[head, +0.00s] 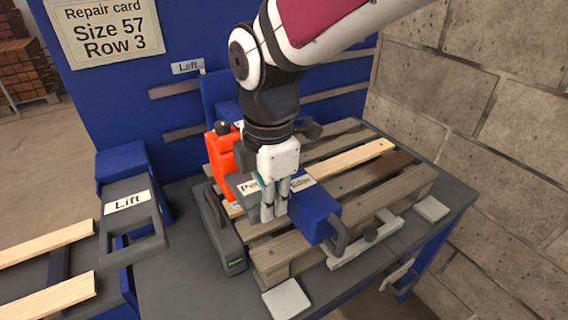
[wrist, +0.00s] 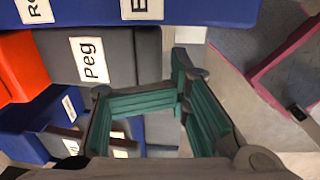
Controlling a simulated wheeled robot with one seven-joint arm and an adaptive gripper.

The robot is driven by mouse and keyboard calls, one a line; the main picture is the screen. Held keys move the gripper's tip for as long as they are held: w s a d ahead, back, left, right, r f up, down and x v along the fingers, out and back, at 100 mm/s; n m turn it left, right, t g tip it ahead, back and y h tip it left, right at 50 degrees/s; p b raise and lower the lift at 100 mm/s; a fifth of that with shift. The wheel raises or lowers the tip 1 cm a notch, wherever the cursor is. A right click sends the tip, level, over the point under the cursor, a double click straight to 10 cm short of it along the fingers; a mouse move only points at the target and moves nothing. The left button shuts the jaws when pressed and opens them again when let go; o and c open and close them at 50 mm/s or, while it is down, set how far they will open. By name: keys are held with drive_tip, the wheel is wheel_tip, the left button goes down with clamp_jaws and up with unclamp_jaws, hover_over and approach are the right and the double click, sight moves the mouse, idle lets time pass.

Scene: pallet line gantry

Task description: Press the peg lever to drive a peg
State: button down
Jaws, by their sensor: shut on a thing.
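The peg lever is a dark grey block with a white "Peg" label (head: 240,186). It lies over the pallet beside an orange part, and it also shows at the upper left of the wrist view (wrist: 112,55). My gripper (head: 273,212) points down at the lever's right end and covers part of its label in the head view. In the wrist view my gripper (wrist: 184,85) has its teal fingers brought together at the tips, close by the lever's end. It is shut on the lever, though the contact itself is mostly hidden. No peg is clearly visible.
A wooden pallet (head: 345,157) lies on the grey bench (head: 180,285). A blue block with a grey handle (head: 318,215) stands right of my gripper. A grey "Lift" handle (head: 130,215) is at left, below the "Size 57 Row 3" card (head: 105,28). A block wall bounds the right.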

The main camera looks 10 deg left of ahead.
drive_tip(key=shift+s+r, duration=0.1)
drive_tip(key=shift+r, duration=1.1)
drive_tip(key=d+r+m, duration=0.1)
drive_tip(key=d+m, duration=0.1)
drive_tip(key=d+r+m, duration=0.1)
drive_tip(key=d+m, duration=0.1)
drive_tip(key=d, duration=0.1)
drive_tip(key=d+r+m+t, duration=0.1)
drive_tip(key=d, duration=0.2)
drive_tip(key=shift+s+d+m, duration=0.15)
drive_tip(key=shift+s+m, duration=0.1)
drive_tip(key=shift+m, duration=0.15)
drive_tip(key=s+d+m+t, duration=0.1)
drive_tip(key=s+d+m, duration=0.4)
drive_tip(key=d+m, duration=0.4)
drive_tip(key=s+d+r+m+t, duration=0.1)
drive_tip(key=s+d+m, duration=0.5)
drive_tip(key=d+m, duration=0.2)
drive_tip(key=shift+s+d+m+t, duration=0.15)
drive_tip(key=shift+d+m+t, duration=0.2)
drive_tip(key=shift+m, duration=0.95)
drive_tip(key=shift+r, duration=0.15)
